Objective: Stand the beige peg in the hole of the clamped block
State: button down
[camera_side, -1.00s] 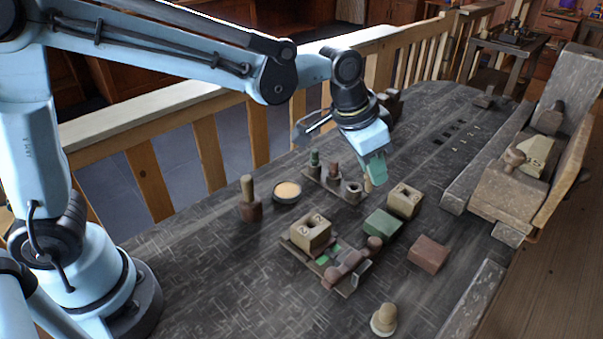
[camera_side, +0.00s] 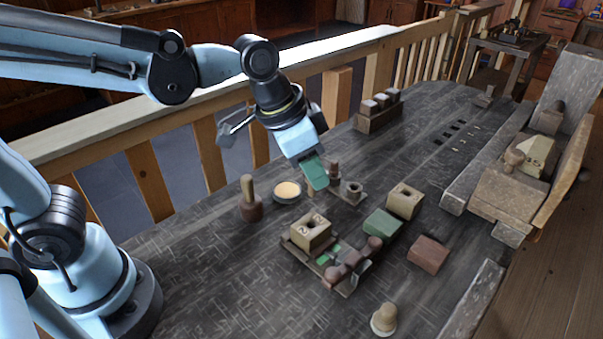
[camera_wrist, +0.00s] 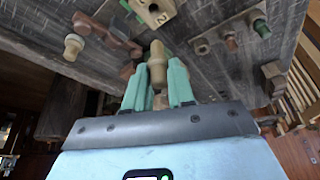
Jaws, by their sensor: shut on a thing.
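My gripper (camera_side: 315,174) has green fingers and is shut on the beige peg (camera_wrist: 157,66), which shows between the fingertips in the wrist view. In the side view only the peg's lower end (camera_side: 310,192) shows below the fingers. The gripper is above the table, behind the clamped block. The clamped block (camera_side: 311,232) is tan with dark holes in its top and sits in a clamp on a board. It also shows at the top of the wrist view (camera_wrist: 153,10), apart from the peg, with a number on its face.
A small rack with turned pieces (camera_side: 353,188) stands close to my gripper on the right. A second tan block (camera_side: 404,201), a green block (camera_side: 382,224) and a reddish block (camera_side: 428,254) lie to the right.

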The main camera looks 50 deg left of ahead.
aim_at(312, 193)
jog(key=shift+f, duration=3.1)
jog(key=shift+f, duration=1.4)
dwell(0.8)
jog(key=c, duration=0.9)
grip_release()
jog(key=shift+r, duration=0.1)
jog(key=shift+r, duration=4.2)
